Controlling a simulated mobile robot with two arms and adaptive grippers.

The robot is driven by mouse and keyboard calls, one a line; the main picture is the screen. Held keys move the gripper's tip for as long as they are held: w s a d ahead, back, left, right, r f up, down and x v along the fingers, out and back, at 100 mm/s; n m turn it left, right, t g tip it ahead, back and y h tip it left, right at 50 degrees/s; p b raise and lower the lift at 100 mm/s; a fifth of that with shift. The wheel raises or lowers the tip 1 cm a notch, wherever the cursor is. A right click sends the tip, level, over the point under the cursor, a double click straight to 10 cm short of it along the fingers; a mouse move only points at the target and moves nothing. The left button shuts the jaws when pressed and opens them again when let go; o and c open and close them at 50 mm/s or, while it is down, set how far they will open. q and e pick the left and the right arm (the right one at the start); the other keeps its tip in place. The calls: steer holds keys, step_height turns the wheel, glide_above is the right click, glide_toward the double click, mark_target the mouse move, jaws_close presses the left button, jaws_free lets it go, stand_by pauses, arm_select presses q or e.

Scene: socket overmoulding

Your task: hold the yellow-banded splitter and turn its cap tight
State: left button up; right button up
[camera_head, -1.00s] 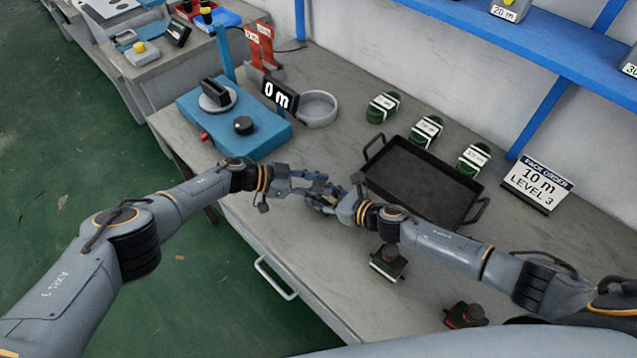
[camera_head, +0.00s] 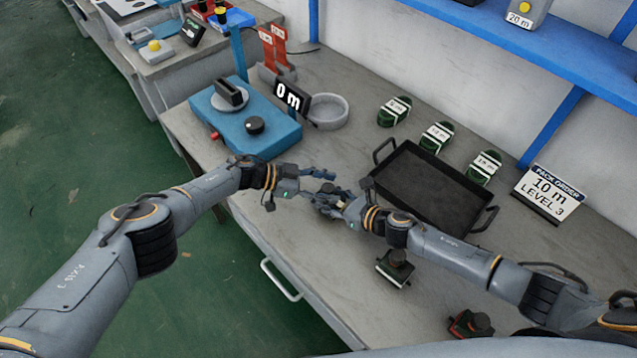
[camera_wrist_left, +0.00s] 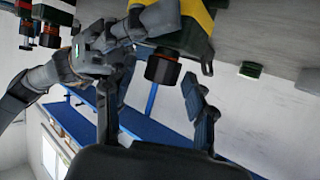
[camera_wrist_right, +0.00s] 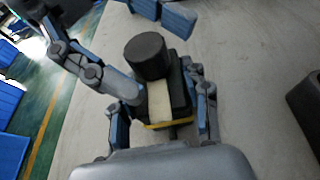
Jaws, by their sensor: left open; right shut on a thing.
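The yellow-banded splitter (camera_wrist_left: 200,28) is in my right gripper (camera_wrist_right: 163,122), which is shut on its body. In the right wrist view a black round cap (camera_wrist_right: 146,56) and part of the yellow band (camera_wrist_right: 158,126) show. In the left wrist view a black end with an orange ring (camera_wrist_left: 163,66) points toward my left gripper (camera_wrist_left: 152,110). My left gripper's fingers are spread and empty, apart from that end. In the head view the left gripper (camera_head: 318,183) is close to the right gripper (camera_head: 335,200), above the bench front. The splitter is mostly hidden there.
A black tray (camera_head: 382,188) lies behind my right arm, with several green coils (camera_head: 436,137) beyond it. A blue device (camera_head: 275,137) stands at the left. Two small dark units (camera_head: 396,262) (camera_head: 470,325) sit near the front. An order sign (camera_head: 548,192) stands right.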

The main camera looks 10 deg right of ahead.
mark_target(326, 189)
arm_select(q)
steer(key=v, duration=1.1)
steer(key=shift+a+r, duration=0.25)
steer(key=shift+a, duration=0.1)
steer(key=d+t, duration=0.1)
steer(key=d, duration=0.2)
steer(key=d+t, duration=0.2)
steer(key=d, duration=0.2)
steer(key=s+d+f+n+t+h, duration=0.1)
steer(key=d, duration=0.2)
steer(key=shift+d+f+t, duration=0.1)
steer(key=shift+d+t, duration=0.2)
steer(key=shift+d, duration=0.05)
steer(key=s+d+n+t+y, duration=0.1)
steer(key=s+d+n+t, duration=0.2)
steer(key=d+n+t, duration=0.15)
steer(key=s+a+n+t+y, duration=0.4)
steer(key=s+a+n+y, duration=0.3)
steer(key=a+n+y, duration=0.15)
steer(key=x, duration=0.7)
steer(key=r+x, duration=0.1)
steer(key=x, duration=0.3)
steer(key=shift+w+d+f, duration=0.1)
steer(key=shift+w+d, duration=0.2)
steer(key=shift+w, duration=0.2)
